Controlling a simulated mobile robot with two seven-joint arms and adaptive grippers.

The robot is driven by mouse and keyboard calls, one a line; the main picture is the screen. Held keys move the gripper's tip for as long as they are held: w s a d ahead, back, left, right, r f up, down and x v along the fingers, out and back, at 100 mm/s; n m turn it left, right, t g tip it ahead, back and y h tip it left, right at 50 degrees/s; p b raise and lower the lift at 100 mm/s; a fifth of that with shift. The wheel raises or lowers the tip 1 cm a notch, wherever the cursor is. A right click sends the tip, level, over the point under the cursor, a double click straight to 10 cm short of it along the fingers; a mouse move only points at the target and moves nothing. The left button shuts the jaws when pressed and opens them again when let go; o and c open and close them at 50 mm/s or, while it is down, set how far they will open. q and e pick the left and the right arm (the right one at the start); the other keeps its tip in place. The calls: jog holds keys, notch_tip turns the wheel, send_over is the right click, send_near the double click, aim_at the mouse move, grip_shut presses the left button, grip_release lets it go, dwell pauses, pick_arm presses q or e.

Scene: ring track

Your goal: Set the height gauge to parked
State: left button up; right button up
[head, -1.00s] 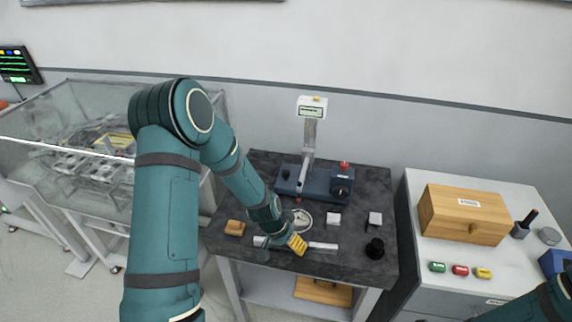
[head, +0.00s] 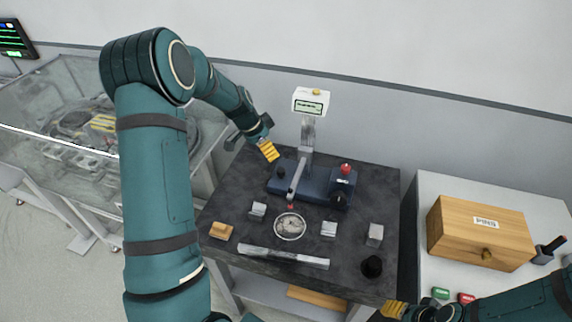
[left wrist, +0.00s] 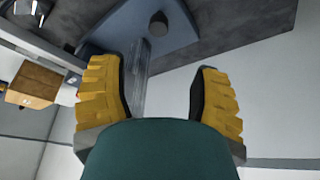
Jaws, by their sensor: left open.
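The height gauge has a blue base (head: 318,190), a grey upright column (head: 307,135) and a white display head (head: 311,102) with an unreadable screen. A black knob (head: 338,199) and a red button (head: 345,168) are on its right end. Its slanted arm (head: 297,181) reaches down toward the front. My left gripper (head: 268,150) is open and empty, left of the column above the base's left end. In the left wrist view, the base (left wrist: 175,30) and column (left wrist: 140,75) show beyond the open fingers (left wrist: 160,80). My right gripper (head: 394,309) is at the bottom, its opening unclear.
On the dark table (head: 225,195) are a round dial (head: 290,226), a long metal bar (head: 283,257), several metal blocks (head: 375,234), a wooden block (head: 221,231) and a black cylinder (head: 372,266). A wooden box (head: 481,232) stands on the white cabinet at right.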

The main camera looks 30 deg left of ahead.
aim_at(281, 170)
pick_arm(q)
jog(key=x, duration=1.2)
jog(key=shift+s+d+f+p, duration=0.1)
jog(key=shift+f+p, duration=0.2)
jog(key=shift+f, duration=0.15)
grip_shut()
jog(key=shift+d, duration=0.1)
